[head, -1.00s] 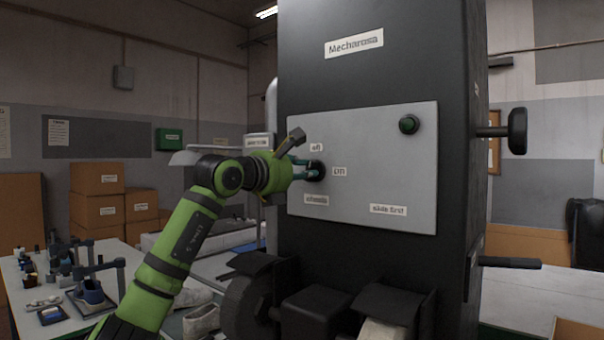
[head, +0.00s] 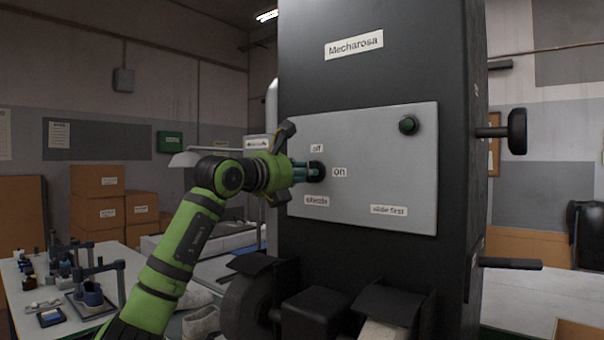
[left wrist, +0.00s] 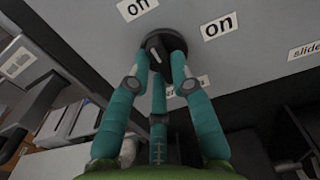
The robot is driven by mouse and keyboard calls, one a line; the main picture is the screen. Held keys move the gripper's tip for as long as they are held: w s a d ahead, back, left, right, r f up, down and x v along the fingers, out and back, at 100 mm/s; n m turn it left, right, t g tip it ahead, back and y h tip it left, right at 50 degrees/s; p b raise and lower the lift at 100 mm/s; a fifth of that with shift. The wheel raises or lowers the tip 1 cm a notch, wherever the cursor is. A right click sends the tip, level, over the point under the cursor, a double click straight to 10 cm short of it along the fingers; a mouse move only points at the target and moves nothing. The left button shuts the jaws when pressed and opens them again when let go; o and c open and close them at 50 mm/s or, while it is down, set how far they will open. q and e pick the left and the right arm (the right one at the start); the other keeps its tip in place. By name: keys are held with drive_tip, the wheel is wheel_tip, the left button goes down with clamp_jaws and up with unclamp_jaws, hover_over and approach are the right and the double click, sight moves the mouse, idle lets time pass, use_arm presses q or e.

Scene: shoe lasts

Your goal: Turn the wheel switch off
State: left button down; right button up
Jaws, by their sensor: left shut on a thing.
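The wheel switch is a dark round knob (head: 318,172) on the grey panel (head: 365,130) of the black machine. An "off" label (head: 317,148) is above it and an "on" label (head: 340,172) to its right. My left gripper (head: 304,172) comes from the left, its teal fingers shut on the knob. In the left wrist view the fingertips (left wrist: 164,62) close around the knob (left wrist: 164,42), which is partly hidden by them. A small light mark shows on the knob, but I cannot tell which label it points to. My right gripper is not in view.
A black hand knob (head: 517,131) sticks out from the machine's right side. Black wheels and guards (head: 248,300) jut out below the panel. A table with shoe items (head: 75,300) and cardboard boxes (head: 98,210) stand left.

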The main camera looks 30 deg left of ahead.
use_arm(q)
drive_tip(key=shift+r, duration=0.15)
drive_tip(key=c, duration=1.2)
unclamp_jaws()
drive_tip(key=shift+o, duration=0.5)
drive_tip(key=s, duration=1.2)
drive_tip(key=shift+a, duration=0.45)
